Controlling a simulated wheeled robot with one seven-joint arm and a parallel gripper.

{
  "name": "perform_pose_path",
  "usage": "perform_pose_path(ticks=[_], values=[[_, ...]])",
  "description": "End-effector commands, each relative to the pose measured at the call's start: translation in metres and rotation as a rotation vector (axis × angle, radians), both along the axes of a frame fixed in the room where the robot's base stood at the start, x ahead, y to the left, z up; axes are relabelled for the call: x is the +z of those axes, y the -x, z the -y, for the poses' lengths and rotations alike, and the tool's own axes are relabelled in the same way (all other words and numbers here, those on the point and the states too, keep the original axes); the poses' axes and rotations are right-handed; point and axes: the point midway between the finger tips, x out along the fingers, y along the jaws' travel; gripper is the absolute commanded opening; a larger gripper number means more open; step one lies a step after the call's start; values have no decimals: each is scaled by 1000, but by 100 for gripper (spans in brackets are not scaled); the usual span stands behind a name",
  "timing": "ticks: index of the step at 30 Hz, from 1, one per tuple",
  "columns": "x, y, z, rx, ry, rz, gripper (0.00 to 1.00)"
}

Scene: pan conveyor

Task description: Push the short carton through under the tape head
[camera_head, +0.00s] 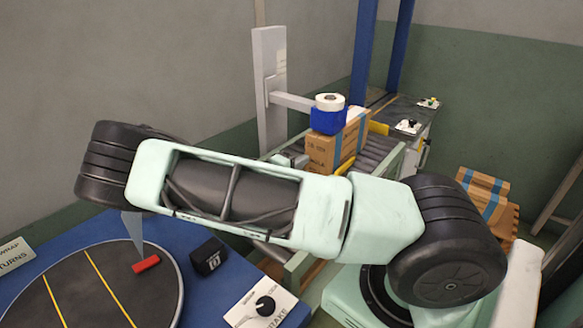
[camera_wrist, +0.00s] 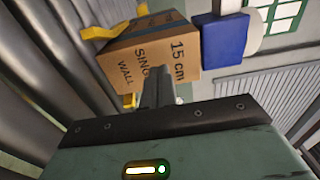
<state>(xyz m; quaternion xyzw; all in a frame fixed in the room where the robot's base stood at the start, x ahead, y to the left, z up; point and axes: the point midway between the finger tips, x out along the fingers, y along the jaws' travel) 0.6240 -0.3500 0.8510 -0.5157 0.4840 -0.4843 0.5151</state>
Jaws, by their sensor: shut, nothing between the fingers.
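The short carton (camera_head: 322,152) is brown with blue tape bands and stands on the roller conveyor. The wrist view shows its printed end face (camera_wrist: 150,62), which reads "15 cm" and "single wall". The tape head (camera_head: 328,121), a blue block with a white roll, hangs from a grey arm on a post; from the head view it overlaps the carton's top. It also shows beside the carton in the wrist view (camera_wrist: 225,38). My gripper (camera_wrist: 157,75) is shut and empty, its fingers in front of the printed face; contact cannot be told.
A pale post (camera_head: 270,90) carries the tape head. Yellow guides (camera_head: 378,128) flank the conveyor. More cartons (camera_head: 484,190) stand at the right. At the front left, a blue table (camera_head: 200,300) holds a dark turntable, a red block (camera_head: 146,263) and a black box (camera_head: 208,257).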

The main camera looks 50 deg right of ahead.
Motion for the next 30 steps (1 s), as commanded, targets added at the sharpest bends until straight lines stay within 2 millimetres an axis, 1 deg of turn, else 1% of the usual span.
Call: perform_pose_path(ticks=[1, 3, 6, 10, 18, 20, 23, 27, 30], values=[[1, 0, 7, -1, 1, -1, 0], [0, 0, 15, -2, 0, -1, 0], [0, -1, 23, 0, 1, 0, 0], [0, -2, 26, 0, -2, 1, 0], [0, -2, 26, 0, -2, 1, 0], [1, -2, 29, -1, -1, 1, 0], [4, -2, 45, -3, 2, -2, 0], [6, -4, 82, -4, 3, -3, 0], [4, -6, 105, -3, 1, -2, 0]])
